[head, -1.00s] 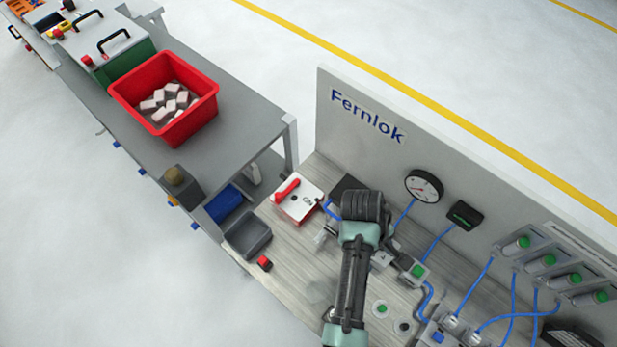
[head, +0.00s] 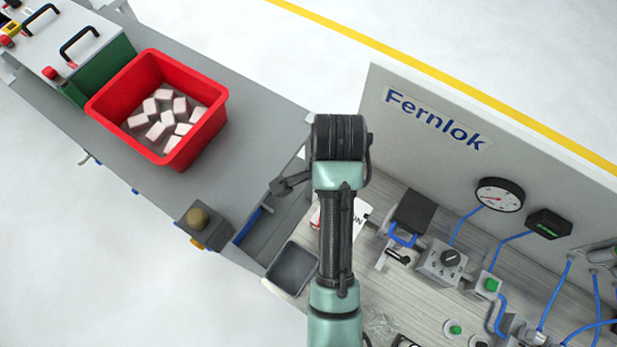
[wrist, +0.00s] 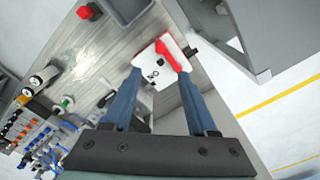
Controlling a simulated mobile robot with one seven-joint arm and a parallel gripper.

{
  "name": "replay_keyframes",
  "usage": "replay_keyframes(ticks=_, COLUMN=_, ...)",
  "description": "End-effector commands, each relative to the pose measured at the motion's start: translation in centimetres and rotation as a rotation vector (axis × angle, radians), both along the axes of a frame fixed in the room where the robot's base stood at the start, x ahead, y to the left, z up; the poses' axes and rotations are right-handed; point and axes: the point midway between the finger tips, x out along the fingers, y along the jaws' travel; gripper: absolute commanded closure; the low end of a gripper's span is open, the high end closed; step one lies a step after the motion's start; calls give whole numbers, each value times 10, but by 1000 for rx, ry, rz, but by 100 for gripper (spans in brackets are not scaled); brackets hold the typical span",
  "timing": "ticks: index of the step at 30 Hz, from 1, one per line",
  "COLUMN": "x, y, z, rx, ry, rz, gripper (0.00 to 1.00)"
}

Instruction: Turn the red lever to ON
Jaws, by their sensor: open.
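The red lever (wrist: 168,56) is mounted on a white plate (wrist: 146,58) with dark lettering, and it shows in the wrist view between and beyond my fingers. In the head view my arm covers most of the plate (head: 359,214); part of the ON label shows at its right, and only a sliver of red shows at the arm's left edge. My gripper (wrist: 160,76) is open and empty, its two blue fingers pointing toward the plate. The lever appears to lie past the fingertips; contact cannot be told.
A grey tray (head: 292,268) is near the bench's front edge. A red bin (head: 102,103) with several pale blocks stands on the grey table at left. A knob box (head: 444,262), a gauge (head: 499,195) and blue cables are on the right. The Fernlok back panel (head: 400,150) stands behind.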

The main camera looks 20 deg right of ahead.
Motion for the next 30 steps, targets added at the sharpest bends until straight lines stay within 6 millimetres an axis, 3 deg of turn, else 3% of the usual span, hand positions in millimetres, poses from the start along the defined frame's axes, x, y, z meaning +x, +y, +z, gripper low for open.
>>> replay_keyframes(ticks=7, x=0, y=2, z=-15, rx=6, ry=-2, rz=-42, gripper=42)
replay_keyframes(ticks=12, x=-2, y=2, z=-38, rx=6, ry=4, rz=-40, gripper=42)
replay_keyframes(ticks=22, x=-2, y=2, z=-104, rx=6, ry=3, rz=-40, gripper=42)
replay_keyframes(ticks=30, x=-1, y=1, z=-127, rx=5, ry=-2, rz=-39, gripper=42)
